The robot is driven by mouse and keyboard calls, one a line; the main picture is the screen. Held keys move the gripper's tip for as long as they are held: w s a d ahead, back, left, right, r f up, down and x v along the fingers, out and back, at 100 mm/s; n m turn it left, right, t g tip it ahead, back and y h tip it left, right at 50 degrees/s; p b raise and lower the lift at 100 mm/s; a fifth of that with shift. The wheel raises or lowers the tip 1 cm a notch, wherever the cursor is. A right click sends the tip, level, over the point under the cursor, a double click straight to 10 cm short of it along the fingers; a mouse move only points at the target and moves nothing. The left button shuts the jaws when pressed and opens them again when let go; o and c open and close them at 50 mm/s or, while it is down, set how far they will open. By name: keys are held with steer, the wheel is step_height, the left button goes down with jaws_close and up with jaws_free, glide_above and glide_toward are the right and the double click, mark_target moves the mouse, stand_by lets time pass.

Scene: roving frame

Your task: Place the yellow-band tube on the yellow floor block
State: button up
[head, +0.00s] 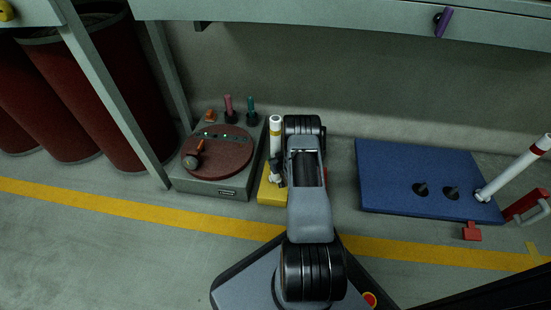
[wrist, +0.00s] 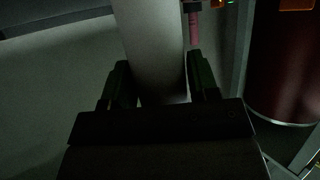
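The white tube with the yellow band (head: 275,147) stands about upright over the yellow floor block (head: 268,196) in the head view. My gripper (head: 278,174) is at the tube's lower part, just above the block. In the wrist view the plain white side of the tube (wrist: 158,50) lies between the two dark fingers of my gripper (wrist: 161,85). My gripper and arm hide part of the tube's lower end and the block's right side. I cannot tell whether the tube's foot touches the block.
A grey box with a red round plate (head: 222,160) stands left of the block. A blue board (head: 385,185) lies to the right, with a leaning red-band tube (head: 515,168) at its edge. Red drums (head: 110,90) stand at the left. A shelf edge (head: 330,12) runs overhead.

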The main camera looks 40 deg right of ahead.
steer(key=o, duration=0.3)
